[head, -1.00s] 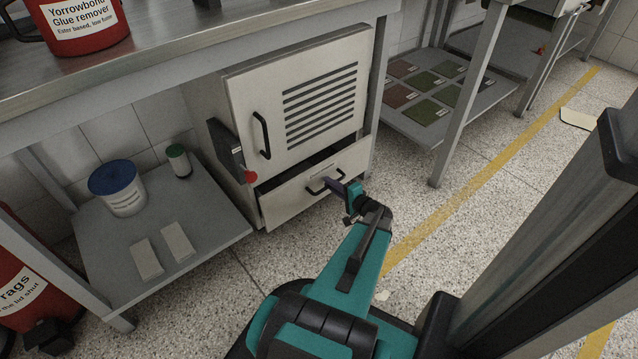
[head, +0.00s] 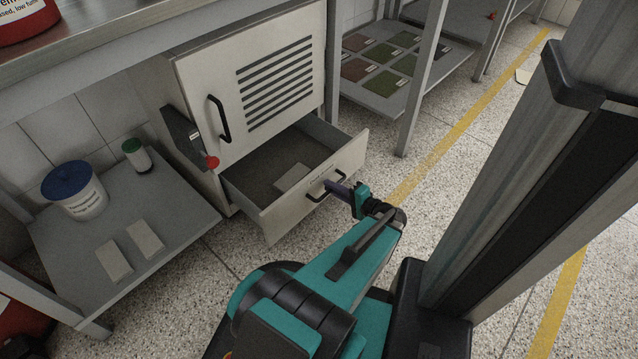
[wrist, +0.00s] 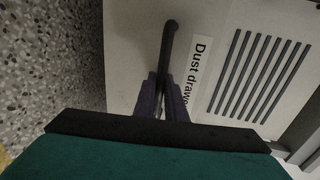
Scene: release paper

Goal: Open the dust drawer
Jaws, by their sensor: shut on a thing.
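The dust drawer (head: 315,189) is a pale box drawer at the bottom of a pale cabinet (head: 215,75). It stands well out from the cabinet, and its grey inside shows with a small light flat piece (head: 293,177) on the floor of it. Its black bar handle (head: 326,187) is on the front face. My gripper (head: 340,191) is at the handle, shut on it. In the wrist view the purple fingers (wrist: 160,98) close around the black handle (wrist: 167,50), beside a label reading "Dust drawe", the rest hidden.
A black box with a red knob (head: 211,162) is on the cabinet's left side. A low shelf at left holds a blue-lidded tub (head: 75,190), a green-capped jar (head: 137,155) and two pale blocks. Bench legs (head: 421,80) stand at right. Speckled floor is clear in front.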

